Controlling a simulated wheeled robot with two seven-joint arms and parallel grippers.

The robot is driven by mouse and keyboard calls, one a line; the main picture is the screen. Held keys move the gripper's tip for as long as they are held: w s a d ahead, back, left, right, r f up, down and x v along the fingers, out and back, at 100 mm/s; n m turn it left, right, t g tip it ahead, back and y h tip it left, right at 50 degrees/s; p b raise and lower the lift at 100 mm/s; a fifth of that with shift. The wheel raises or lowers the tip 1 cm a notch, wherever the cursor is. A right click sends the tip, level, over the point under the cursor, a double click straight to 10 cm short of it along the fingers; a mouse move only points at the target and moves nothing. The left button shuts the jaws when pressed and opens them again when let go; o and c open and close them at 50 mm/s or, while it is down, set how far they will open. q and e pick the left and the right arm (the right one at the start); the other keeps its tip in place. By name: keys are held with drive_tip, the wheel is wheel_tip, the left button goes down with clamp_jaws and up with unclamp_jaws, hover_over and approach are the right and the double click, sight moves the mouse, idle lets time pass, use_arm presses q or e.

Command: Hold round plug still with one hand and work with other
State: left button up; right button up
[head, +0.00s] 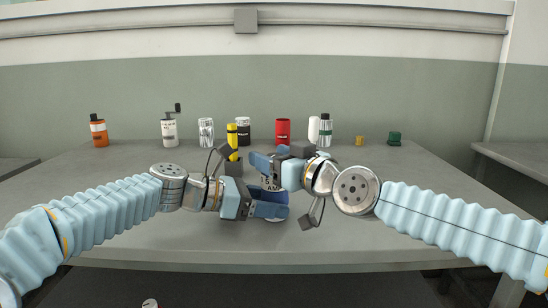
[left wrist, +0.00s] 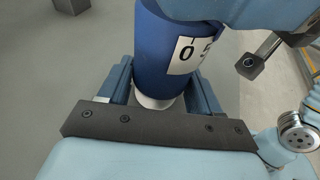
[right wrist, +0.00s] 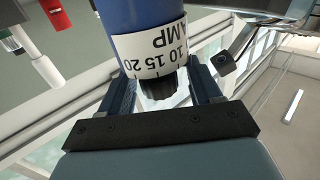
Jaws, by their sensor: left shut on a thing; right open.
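The round plug is a blue cylinder (left wrist: 160,45) with a white numbered label, a pale end and a dark ribbed knob (right wrist: 158,86) at the other end. In the head view its label (head: 270,184) shows between my grippers; much of it is hidden. My left gripper (head: 272,205) is shut on its lower part; in the left wrist view the fingers (left wrist: 155,90) stand on both sides of the pale end. My right gripper (head: 268,164) is open above; in the right wrist view its fingers (right wrist: 160,88) stand either side of the knob, with a gap showing at the right.
Along the back of the grey table (head: 330,245) stand an orange bottle (head: 98,130), a cranked can (head: 169,130), a silver can (head: 205,132), a yellow cylinder (head: 232,142), a red can (head: 283,131) and several others. The table front is clear beneath my arms.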

drive_tip(key=c, duration=1)
use_arm(q)
drive_tip(key=shift+s, duration=0.1)
use_arm(e)
drive_tip(key=shift+w+a+f+n+g+y, duration=0.1)
drive_tip(key=shift+a+f+n+g+y, duration=0.15)
drive_tip(key=shift+n+g+y, duration=0.2)
drive_tip(key=n+g+y, duration=0.2)
drive_tip(key=g, duration=0.1)
drive_tip(key=shift+d+r+y, duration=0.15)
drive_tip(key=shift+y, duration=0.2)
drive_tip(key=shift+r+n+g+y, duration=0.1)
drive_tip(key=shift+n+g+y, duration=0.7)
drive_tip(key=shift+n+g, duration=0.65)
drive_tip(key=shift+d+g, duration=0.1)
drive_tip(key=shift+g, duration=0.3)
drive_tip(key=o, duration=1)
